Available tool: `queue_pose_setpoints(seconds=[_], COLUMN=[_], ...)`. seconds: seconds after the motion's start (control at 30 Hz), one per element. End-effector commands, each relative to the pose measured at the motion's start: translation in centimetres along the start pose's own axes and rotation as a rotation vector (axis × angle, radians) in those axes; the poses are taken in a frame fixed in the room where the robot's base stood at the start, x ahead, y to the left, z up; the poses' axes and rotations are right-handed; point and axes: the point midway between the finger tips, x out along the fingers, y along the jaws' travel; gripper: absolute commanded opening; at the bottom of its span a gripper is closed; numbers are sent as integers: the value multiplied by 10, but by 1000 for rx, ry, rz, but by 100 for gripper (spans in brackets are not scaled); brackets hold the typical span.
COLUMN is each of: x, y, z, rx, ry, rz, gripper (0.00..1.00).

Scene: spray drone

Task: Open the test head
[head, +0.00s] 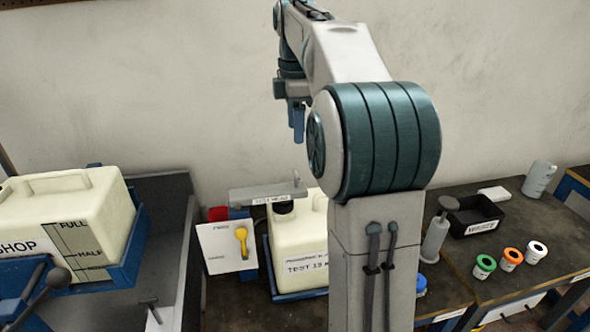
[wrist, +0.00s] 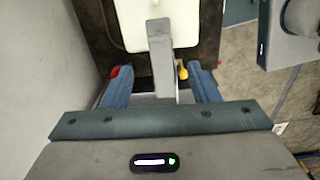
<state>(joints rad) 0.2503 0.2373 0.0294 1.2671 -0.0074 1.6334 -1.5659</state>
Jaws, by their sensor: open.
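The test head (head: 266,194) is a grey labelled bar lying over the dark cap of a cream test tank (head: 300,262), with a small upright pin at its right end. My gripper (head: 297,122) is open and empty, pointing down above the bar. In the wrist view the grey bar (wrist: 160,50) runs between the two blue fingers of my gripper (wrist: 160,85), with room on both sides. A yellow lever (head: 241,238) sits upright on a white panel (head: 218,256) left of the tank. My arm hides the tank's right side.
A large cream tank (head: 65,215) in a blue cradle stands at the left. On the right bench are a black tray (head: 475,214), a grey pump-like cylinder (head: 436,236) and green, orange and white-ringed pots (head: 511,259). The wall is close behind.

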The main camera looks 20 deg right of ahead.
Motion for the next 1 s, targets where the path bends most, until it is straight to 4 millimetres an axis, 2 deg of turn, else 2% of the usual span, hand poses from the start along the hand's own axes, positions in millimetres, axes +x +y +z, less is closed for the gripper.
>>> queue_pose_setpoints(seconds=[0.13,0.27,0.7,0.83,1.0], x=[2,17,105,123,134], y=[4,3,2,2,2], z=[2,2,2,2,2], rx=[-27,-29,-28,-28,-27], ry=[1,1,1,1,1], rz=[-7,-8,-8,-7,-5], gripper=[55,55,55,55,55])
